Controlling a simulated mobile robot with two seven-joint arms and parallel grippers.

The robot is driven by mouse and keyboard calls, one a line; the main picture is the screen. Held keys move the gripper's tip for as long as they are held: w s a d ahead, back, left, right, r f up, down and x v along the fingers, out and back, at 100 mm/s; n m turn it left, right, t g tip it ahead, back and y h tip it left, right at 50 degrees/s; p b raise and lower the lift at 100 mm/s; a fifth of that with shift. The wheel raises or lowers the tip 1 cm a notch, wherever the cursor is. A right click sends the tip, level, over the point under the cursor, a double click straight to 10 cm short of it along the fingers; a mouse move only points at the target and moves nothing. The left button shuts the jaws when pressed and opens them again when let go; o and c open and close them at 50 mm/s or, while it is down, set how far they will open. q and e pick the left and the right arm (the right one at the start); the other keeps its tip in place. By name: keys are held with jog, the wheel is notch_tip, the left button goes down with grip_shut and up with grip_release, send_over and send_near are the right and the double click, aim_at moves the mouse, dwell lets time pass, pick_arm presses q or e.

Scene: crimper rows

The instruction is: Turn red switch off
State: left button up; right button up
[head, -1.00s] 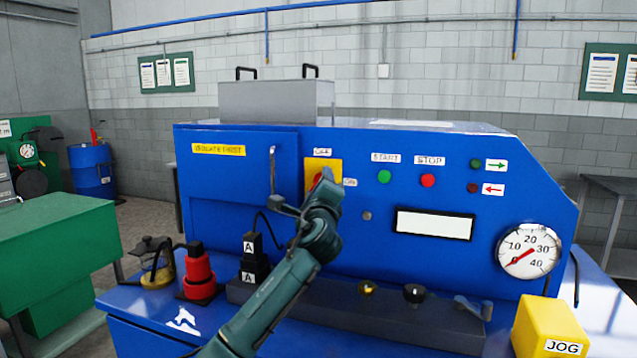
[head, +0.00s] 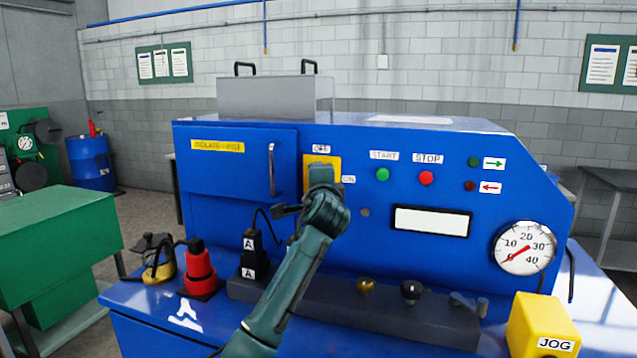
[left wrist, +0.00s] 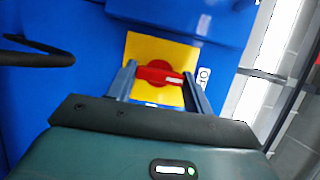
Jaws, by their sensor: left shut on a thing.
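The red switch (left wrist: 158,74) is a red rotary handle on a yellow plate (left wrist: 137,47), on the blue machine's front panel (head: 230,221). In the left wrist view my left gripper (left wrist: 160,73) has a finger at each end of the handle and is shut on it. The handle's white-marked end points toward a label beside the plate, which looks like OFF. In the head view my left gripper (head: 321,166) covers the red handle. My right gripper is not in view.
A vertical door handle (head: 271,170) stands close left of the switch. Green start (head: 382,174) and red stop (head: 426,178) buttons are to the right.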

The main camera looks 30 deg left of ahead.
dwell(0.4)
pick_arm(q)
jog(key=o, duration=1)
jog(key=b+v, duration=0.3)
jog(key=v, duration=1)
jog(key=shift+s, duration=0.1)
